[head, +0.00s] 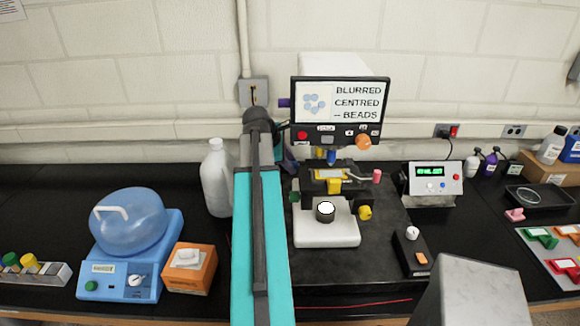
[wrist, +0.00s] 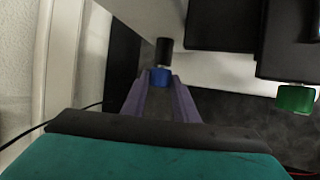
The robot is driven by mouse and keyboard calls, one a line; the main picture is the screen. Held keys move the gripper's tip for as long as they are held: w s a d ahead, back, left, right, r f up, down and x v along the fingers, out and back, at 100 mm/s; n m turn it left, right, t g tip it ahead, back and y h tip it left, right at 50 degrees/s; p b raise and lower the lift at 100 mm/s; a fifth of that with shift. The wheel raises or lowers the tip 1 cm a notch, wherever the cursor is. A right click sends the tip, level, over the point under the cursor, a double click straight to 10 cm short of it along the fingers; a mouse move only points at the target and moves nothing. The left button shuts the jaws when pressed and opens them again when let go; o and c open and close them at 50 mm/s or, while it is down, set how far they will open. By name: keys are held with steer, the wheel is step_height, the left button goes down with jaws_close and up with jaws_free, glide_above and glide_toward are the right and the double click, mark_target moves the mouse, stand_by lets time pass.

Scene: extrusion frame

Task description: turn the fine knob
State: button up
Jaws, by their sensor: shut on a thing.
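The microscope (head: 330,232) stands on a dark slab, with a screen (head: 356,101) that reads "BLURRED CENTRED -- BEADS". In the wrist view, my gripper (wrist: 160,82) has its two purple fingers on either side of a small blue knob (wrist: 160,77) with a black shaft, and is shut on it. A green knob (wrist: 295,98) is to its right, apart from the fingers. In the head view my arm hides the blue knob and most of the gripper; the green knob (head: 294,197) shows low on the microscope's left. No label shows which knob is the fine one.
A white jug (head: 217,178) stands close left of my arm. Further left are a blue centrifuge-like device (head: 130,265) and an orange box (head: 190,270). A yellow knob (head: 365,213) and a meter (head: 434,180) are to the right. The wall is close behind.

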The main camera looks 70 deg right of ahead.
steer(key=shift+s+a+f+h+b, duration=0.15)
steer(key=shift+a+f+h+b, duration=0.15)
steer(key=shift+h+b, duration=0.65)
steer(key=shift+t+h+b, duration=0.25)
steer(key=shift+t+b, duration=0.05)
steer(key=shift+b, duration=0.2)
steer(key=shift+d+r+m, duration=0.1)
steer(key=shift+r+m, duration=0.05)
steer(key=shift+m, duration=0.15)
steer(key=o, duration=1.1)
steer(key=shift+c, duration=0.2)
steer(key=shift+r, duration=0.1)
steer(key=b+v, duration=0.3)
steer(key=v, duration=1)
steer(key=shift+a+r, duration=0.2)
steer(key=shift+a, duration=0.1)
